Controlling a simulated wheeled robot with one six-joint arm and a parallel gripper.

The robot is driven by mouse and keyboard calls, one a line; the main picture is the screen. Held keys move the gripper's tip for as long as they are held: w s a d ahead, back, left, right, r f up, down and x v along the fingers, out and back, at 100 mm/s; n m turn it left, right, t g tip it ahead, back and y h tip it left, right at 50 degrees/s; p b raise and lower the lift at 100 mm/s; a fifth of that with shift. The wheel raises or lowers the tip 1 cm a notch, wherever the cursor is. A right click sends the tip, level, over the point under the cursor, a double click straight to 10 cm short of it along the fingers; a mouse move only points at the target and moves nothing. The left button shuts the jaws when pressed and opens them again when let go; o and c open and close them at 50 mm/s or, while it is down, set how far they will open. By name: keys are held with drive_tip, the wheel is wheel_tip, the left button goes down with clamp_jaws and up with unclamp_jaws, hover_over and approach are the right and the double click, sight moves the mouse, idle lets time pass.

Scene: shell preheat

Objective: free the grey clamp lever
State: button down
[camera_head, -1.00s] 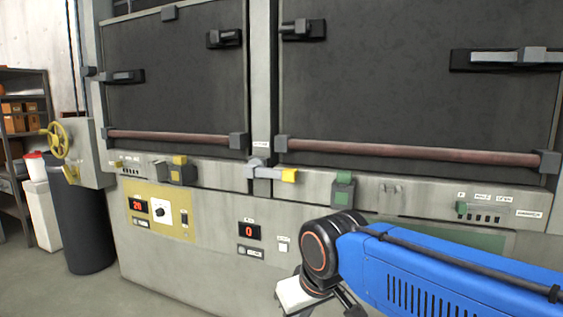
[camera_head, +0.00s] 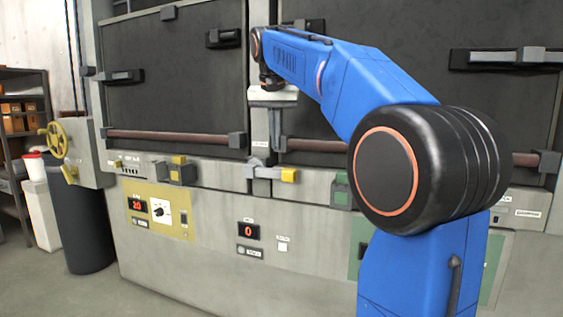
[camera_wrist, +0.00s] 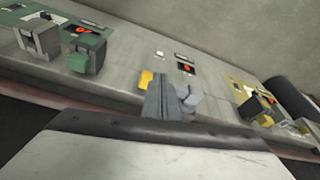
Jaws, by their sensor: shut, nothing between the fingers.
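The grey clamp lever (camera_head: 258,167) sits on the ledge at the post between the two dark doors. It lies roughly level, with a yellow block (camera_head: 289,175) at its right end. My gripper (camera_head: 276,147) points down just above the lever, its fingers shut and empty, with a visible gap to the lever in the head view. In the wrist view my gripper's fingers (camera_wrist: 163,82) partly cover the lever; its grey knob (camera_wrist: 188,97) shows beside them and the yellow block (camera_wrist: 146,78) shows past them.
Reddish door bars (camera_head: 175,137) run just above the ledge on both sides. A yellow-and-grey latch block (camera_head: 177,171) is to the left, and a green one (camera_head: 341,188) is to the right. A yellow control panel (camera_head: 158,208) is below. My arm hides much of the right door.

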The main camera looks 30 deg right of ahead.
drive_tip(key=w+d+r+m, duration=0.2)
drive_tip(key=w+d+r, duration=0.2)
drive_tip(key=w, duration=0.2)
drive_tip(key=shift+w+d+r+m+g, duration=0.25)
drive_tip(key=shift+w+d+m+g, duration=0.05)
drive_tip(key=shift+w+d, duration=0.05)
hover_over(283, 170)
drive_tip(key=a, duration=0.1)
drive_tip(key=f, duration=1.2)
drive_tip(key=shift+s, duration=0.35)
drive_tip(key=shift+f, duration=0.8)
